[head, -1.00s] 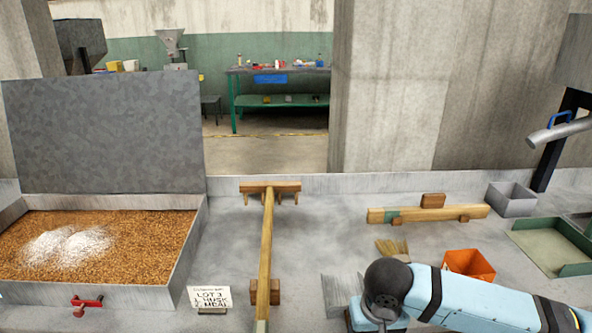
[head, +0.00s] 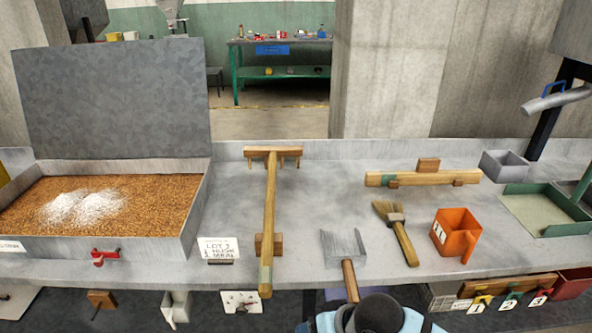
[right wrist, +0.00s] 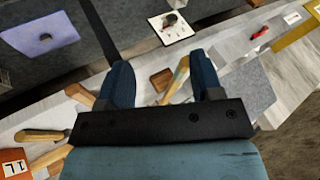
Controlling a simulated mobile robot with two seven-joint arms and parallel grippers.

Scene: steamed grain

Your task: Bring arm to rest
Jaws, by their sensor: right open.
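My right arm (head: 372,314) shows at the bottom centre of the head view, in front of the counter edge; its gripper is hidden or out of frame there. In the right wrist view my right gripper (right wrist: 162,82) has its two blue fingers spread apart with nothing held between them. Wooden handles and a small wooden block show beyond and below the fingers; contact with them cannot be made out. My left gripper is not in view.
The grey counter (head: 320,195) holds a wooden rake (head: 269,215), a metal scoop (head: 344,247), a brush (head: 398,222) and an orange measure (head: 455,235). A grain tray (head: 192,215) with white powder is left. A lot card (head: 219,248) stands beside it.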

